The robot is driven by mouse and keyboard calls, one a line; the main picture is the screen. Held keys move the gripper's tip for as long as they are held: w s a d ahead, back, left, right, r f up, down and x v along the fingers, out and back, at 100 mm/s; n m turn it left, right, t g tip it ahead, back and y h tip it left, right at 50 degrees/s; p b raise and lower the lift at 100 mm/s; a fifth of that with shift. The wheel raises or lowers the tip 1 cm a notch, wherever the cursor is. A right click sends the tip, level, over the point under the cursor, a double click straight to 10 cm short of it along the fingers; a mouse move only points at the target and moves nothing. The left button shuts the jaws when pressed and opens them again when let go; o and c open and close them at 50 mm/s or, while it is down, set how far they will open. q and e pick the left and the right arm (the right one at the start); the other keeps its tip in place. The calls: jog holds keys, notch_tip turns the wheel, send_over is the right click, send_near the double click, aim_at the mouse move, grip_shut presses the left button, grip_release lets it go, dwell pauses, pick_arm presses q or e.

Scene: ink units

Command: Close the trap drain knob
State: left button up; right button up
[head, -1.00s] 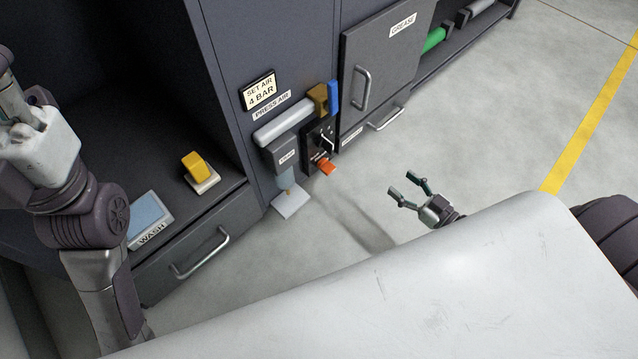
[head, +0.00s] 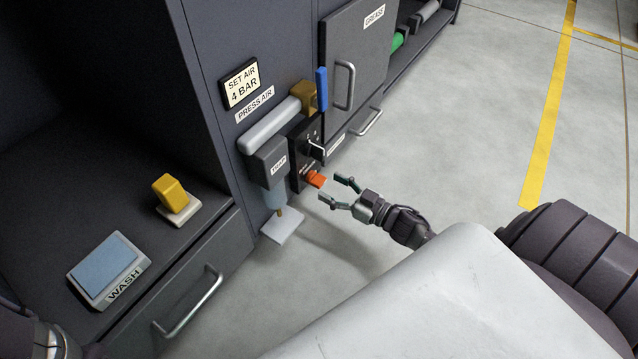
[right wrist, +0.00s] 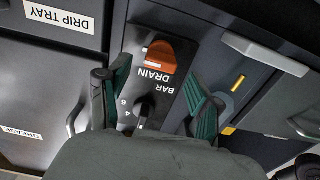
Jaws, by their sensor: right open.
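The orange drain knob (head: 316,180) sits low on a black panel (head: 303,152) beside the grey trap (head: 272,164) with its clear bowl (head: 275,196). In the right wrist view the orange knob (right wrist: 160,58) lies ahead, above the word DRAIN, which reads upside down. My right gripper (head: 330,187) is open and empty just right of the knob, apart from it. In the right wrist view its two green fingers (right wrist: 158,82) stand either side of the panel, with the knob between their lines. My left gripper is out of view.
A blue lever (head: 321,90) and brass block (head: 304,96) are above the panel. The GREASE cabinet door (head: 362,45) with its handle is to the right. A white pad (head: 282,226) lies under the trap. The floor to the right is clear.

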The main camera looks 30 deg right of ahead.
aim_at(323, 183)
jog(key=b+x, duration=0.1)
jog(key=x, duration=0.2)
jog(key=shift+w+a+f, duration=0.1)
jog(key=shift+w+a, duration=0.05)
jog(key=shift+w, duration=0.2)
jog(key=shift+w+a, duration=0.15)
jog(key=shift+w, duration=0.15)
jog(key=shift+c, duration=0.2)
jog(key=c, duration=1.1)
